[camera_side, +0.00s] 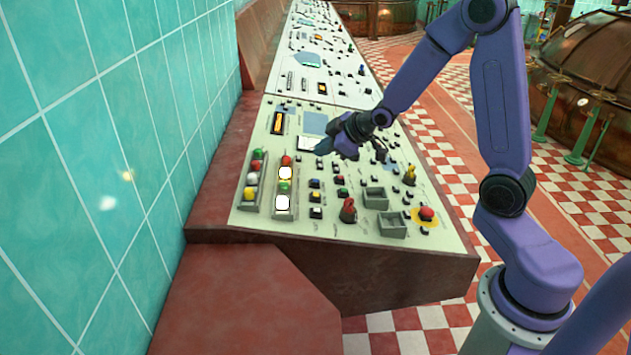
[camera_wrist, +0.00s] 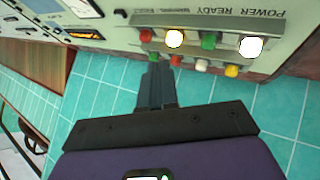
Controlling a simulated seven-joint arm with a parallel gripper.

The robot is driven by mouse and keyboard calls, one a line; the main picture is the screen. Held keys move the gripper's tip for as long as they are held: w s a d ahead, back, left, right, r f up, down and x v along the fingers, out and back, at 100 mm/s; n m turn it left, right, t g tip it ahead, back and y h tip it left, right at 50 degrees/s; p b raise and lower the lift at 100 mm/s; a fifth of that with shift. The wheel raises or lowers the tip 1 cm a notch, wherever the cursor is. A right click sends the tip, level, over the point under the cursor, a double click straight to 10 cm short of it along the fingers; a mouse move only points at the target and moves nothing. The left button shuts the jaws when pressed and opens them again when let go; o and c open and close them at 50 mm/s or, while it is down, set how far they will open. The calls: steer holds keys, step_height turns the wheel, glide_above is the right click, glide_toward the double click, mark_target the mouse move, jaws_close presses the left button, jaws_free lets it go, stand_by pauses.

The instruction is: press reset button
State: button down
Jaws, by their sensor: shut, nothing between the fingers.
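My gripper (camera_side: 324,147) is above the far middle part of the near control panel (camera_side: 330,218), fingers pointing left. In the wrist view my gripper (camera_wrist: 158,72) is shut and empty, its tips just below a row of coloured lamps or buttons. I cannot tell which control is the reset button, as most labels are too small to read. A red mushroom button (camera_side: 426,213) sits on a yellow disc at the panel's right edge. My gripper is well apart from it.
Two lamp strips (camera_side: 284,190) (camera_side: 252,180) stand at the panel's left, with some lamps lit white. A red knob (camera_side: 348,210), a yellow knob (camera_side: 409,175) and grey boxes (camera_side: 375,197) (camera_side: 391,226) rise from the right part. A teal tiled wall (camera_side: 110,140) borders the left.

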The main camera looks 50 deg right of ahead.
mark_target(315, 182)
steer(key=d, duration=0.1)
steer(key=w+d, duration=0.1)
steer(key=d+t, duration=0.1)
steer(key=shift+w+d, duration=0.25)
steer(key=shift+w, duration=0.15)
steer(key=shift+f+h, duration=0.1)
steer(key=shift+h, duration=0.2)
steer(key=shift+w+a+f, duration=0.2)
steer(key=shift+f, duration=1.2)
steer(key=shift+w+a+f, duration=0.2)
steer(key=shift+f, duration=1.2)
steer(key=shift+w+a+f, duration=0.2)
steer(key=shift+f, duration=1.2)
steer(key=shift+f, duration=0.2)
steer(key=shift+f, duration=0.25)
steer(key=shift+w+a+f, duration=0.1)
steer(key=shift+a+f, duration=0.05)
steer(key=shift+f, duration=0.15)
steer(key=shift+r, duration=0.75)
